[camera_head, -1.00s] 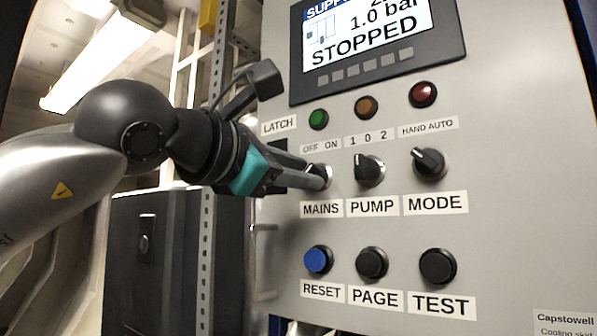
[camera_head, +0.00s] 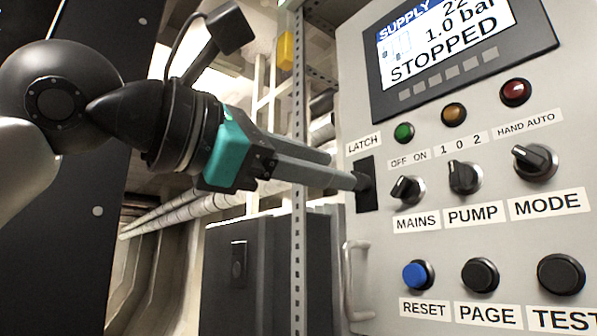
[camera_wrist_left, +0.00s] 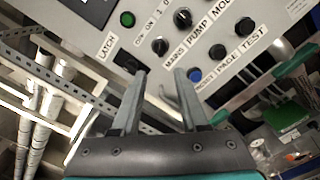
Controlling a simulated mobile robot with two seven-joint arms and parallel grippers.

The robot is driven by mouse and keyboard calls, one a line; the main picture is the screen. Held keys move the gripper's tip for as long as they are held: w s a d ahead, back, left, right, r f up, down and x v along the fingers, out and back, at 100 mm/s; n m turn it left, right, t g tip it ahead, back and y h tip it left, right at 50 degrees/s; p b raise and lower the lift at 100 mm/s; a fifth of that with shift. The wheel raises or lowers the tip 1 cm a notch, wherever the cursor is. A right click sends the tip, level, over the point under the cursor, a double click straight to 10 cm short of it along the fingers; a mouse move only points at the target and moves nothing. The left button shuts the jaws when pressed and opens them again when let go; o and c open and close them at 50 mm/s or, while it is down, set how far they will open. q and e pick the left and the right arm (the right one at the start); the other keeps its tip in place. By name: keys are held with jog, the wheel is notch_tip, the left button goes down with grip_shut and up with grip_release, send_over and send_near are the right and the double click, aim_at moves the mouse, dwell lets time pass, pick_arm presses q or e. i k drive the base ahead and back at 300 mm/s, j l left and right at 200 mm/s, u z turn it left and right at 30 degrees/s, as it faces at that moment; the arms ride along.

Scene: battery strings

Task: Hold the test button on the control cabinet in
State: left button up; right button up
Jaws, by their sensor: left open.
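The black TEST button (camera_head: 561,274) is at the lower right of the grey control cabinet (camera_head: 385,235), above its TEST label. It also shows in the left wrist view (camera_wrist_left: 244,27). My left gripper (camera_head: 345,170) is open and empty, with its fingers pointing at the panel. In the head view its tips overlap the LATCH slot (camera_head: 367,197), left of the MAINS knob (camera_head: 408,189) and up and left of TEST. Whether the tips touch the panel I cannot tell. In the wrist view the fingers (camera_wrist_left: 160,75) are apart with nothing between them. My right gripper is not in view.
The PAGE button (camera_head: 480,274) and blue RESET button (camera_head: 418,275) stand left of TEST. The PUMP (camera_head: 464,178) and MODE (camera_head: 535,161) knobs project above them. A handle (camera_head: 356,280) sticks out at the cabinet's left. The screen (camera_head: 455,45) reads STOPPED.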

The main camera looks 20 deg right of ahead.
aim_at(558, 275)
jog(key=k+j, duration=0.2)
jog(key=k, duration=0.3)
jog(key=k+j, duration=0.2)
jog(key=k, duration=0.25)
